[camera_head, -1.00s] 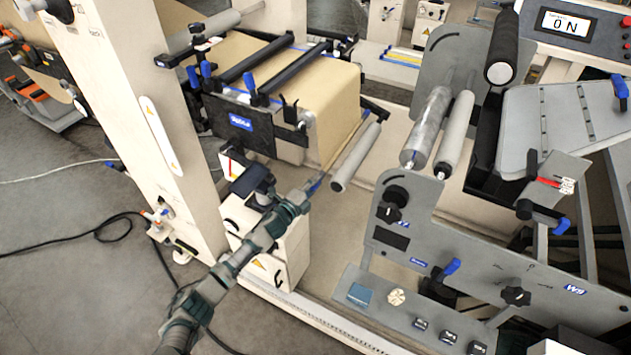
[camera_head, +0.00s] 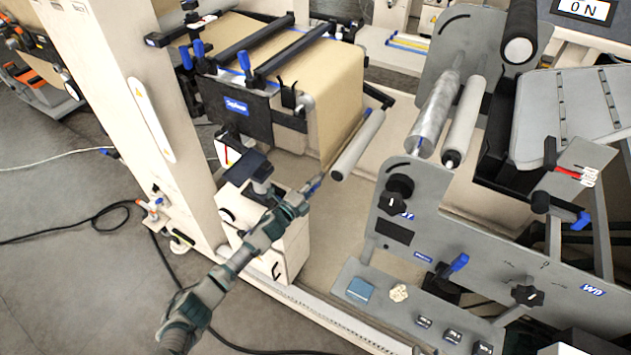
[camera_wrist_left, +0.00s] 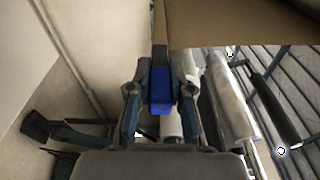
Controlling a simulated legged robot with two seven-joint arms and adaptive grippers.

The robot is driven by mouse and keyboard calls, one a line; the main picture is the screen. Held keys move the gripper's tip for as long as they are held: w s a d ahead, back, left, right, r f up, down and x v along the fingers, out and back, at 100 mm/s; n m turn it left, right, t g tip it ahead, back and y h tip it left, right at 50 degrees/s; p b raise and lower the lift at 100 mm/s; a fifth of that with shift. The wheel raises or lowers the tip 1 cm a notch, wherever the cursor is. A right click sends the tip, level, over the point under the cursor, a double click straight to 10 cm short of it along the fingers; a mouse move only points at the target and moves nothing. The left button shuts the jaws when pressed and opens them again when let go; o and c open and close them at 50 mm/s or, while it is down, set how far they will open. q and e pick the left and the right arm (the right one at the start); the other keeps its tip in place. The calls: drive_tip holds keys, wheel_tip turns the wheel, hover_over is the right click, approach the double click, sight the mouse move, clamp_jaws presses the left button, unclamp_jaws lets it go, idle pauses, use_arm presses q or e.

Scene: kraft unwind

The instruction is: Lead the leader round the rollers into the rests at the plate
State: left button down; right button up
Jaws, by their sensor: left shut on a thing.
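The brown kraft leader (camera_head: 335,90) comes over the unwind frame at the left and hangs down in front of it. My left gripper (camera_head: 314,186) is at its lower edge, left of the near end of a grey roller (camera_head: 357,146). In the left wrist view, its fingers are shut on a blue tab (camera_wrist_left: 160,90), apparently on the leader's end bar. Two more rollers, a shiny one (camera_head: 434,115) and a grey one (camera_head: 463,122), stand further right. A grey slotted plate (camera_head: 565,110) is at the far right. I cannot make out its rests. My right gripper is out of view.
A cream machine post (camera_head: 140,120) stands left of my left arm. A grey side panel (camera_head: 470,240) with knobs and a blue lever stands in front of the right-hand rollers. A black roller (camera_head: 519,40) is at upper right.

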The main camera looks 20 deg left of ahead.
use_arm(q)
drive_tip(key=shift+f, duration=0.6)
use_arm(e)
drive_tip(key=shift+w+a+r+t, duration=0.15)
drive_tip(key=shift+a+r+t, duration=0.05)
drive_tip(key=shift+r+t, duration=0.75)
drive_tip(key=shift+r, duration=0.1)
